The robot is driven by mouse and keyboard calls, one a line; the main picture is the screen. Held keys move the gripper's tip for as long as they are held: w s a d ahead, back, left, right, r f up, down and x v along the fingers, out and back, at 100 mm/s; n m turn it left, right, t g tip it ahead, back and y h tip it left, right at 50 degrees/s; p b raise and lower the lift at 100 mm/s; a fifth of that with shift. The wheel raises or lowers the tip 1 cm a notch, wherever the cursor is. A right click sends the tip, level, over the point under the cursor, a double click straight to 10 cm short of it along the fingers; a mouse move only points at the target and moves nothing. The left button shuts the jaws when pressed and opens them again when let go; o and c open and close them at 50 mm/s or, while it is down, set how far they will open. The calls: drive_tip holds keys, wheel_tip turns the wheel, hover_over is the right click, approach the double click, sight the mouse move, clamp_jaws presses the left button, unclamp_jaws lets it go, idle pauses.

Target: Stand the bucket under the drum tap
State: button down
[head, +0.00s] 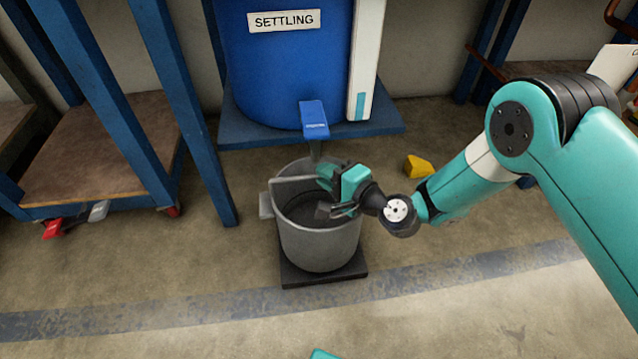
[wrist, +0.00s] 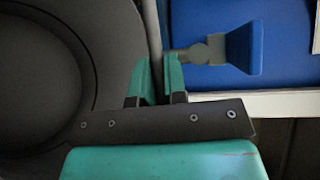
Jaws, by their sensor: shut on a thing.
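The grey bucket (head: 320,247) is upright above a dark square plate (head: 296,277) on the floor; I cannot tell if it touches the plate. The blue drum (head: 285,65) is labelled SETTLING, and its tap (head: 314,118) has a blue lever and a grey spout reaching down near the bucket's back rim. My gripper (head: 325,178) is shut on the bucket's handle (head: 292,180) above the opening. In the wrist view my fingers (wrist: 157,82) close around a thin grey bar, with the bucket's dark inside (wrist: 40,80) left and the tap (wrist: 243,48) close at right.
A blue stand (head: 390,126) holds the drum, with a white upright panel (head: 365,65) on its right. A yellow object (head: 418,166) lies on the floor right of the bucket. A blue-framed wooden shelf (head: 100,145) stands left. The front floor is mostly clear.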

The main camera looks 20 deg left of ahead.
drive_tip(key=shift+f+b, duration=0.5)
drive_tip(key=shift+f, duration=0.6)
drive_tip(key=c, duration=1.2)
unclamp_jaws()
drive_tip(key=shift+o, duration=0.2)
drive_tip(key=shift+r, duration=0.1)
